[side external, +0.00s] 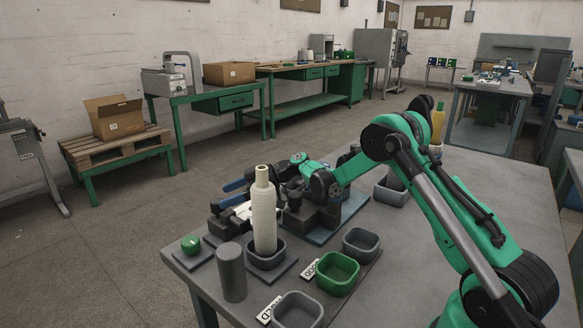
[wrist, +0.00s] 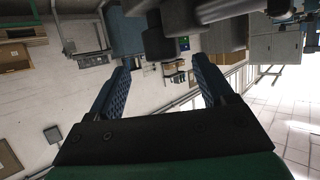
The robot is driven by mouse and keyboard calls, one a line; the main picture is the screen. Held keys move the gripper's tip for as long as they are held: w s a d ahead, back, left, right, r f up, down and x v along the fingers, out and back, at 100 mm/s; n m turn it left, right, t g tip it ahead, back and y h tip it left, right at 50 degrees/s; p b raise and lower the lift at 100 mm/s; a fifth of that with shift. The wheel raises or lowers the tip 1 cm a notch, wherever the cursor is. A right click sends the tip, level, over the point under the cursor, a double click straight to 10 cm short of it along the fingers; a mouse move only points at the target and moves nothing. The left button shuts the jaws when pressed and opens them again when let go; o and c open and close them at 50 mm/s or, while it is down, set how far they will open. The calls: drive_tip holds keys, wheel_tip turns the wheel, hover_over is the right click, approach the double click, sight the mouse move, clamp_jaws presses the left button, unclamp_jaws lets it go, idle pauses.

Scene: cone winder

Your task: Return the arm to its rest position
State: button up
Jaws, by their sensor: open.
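My gripper (side external: 236,194) is at the far left end of my green and black arm, low over the bench's far side. It lies beyond and to the left of a tall cream yarn cone (side external: 264,215), and the cone partly covers this area. In the wrist view my gripper's two blue ridged fingers (wrist: 160,72) stand wide apart with nothing between them. Dark machine parts (side external: 305,212) on a blue base stand close to the gripper. A dark block also shows at the top of the wrist view (wrist: 180,25). Exact contact there cannot be told.
The cone stands in a grey square holder (side external: 268,262). A grey cylinder (side external: 231,273), a green ball (side external: 190,244), a green bin (side external: 337,274) and grey bins (side external: 361,244) crowd the near bench edge. A yellow bottle (side external: 438,124) stands behind my arm. The bench's right side is clear.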

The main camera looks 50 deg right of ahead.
drive_tip(key=s+d+r+n+t+h, duration=0.2)
drive_tip(key=s+r+n+t+h, duration=0.15)
drive_tip(key=r+n+h, duration=0.3)
drive_tip(key=s+d+r+n+t+h, duration=0.2)
drive_tip(key=s+r+n+h, duration=0.3)
drive_tip(key=r+h, duration=0.3)
drive_tip(key=s+a+f+m+g+y, duration=0.2)
drive_tip(key=s+a+f+m+g, duration=0.2)
drive_tip(key=s+m, duration=0.3)
drive_tip(key=s+a+f+m+g+y, duration=0.3)
drive_tip(key=s+a+m, duration=0.3)
drive_tip(key=m, duration=0.7)
drive_tip(key=shift+s+f+g, duration=0.45)
drive_tip(key=shift+s+f, duration=0.4)
drive_tip(key=shift+f, duration=0.05)
drive_tip(key=shift+m, duration=0.25)
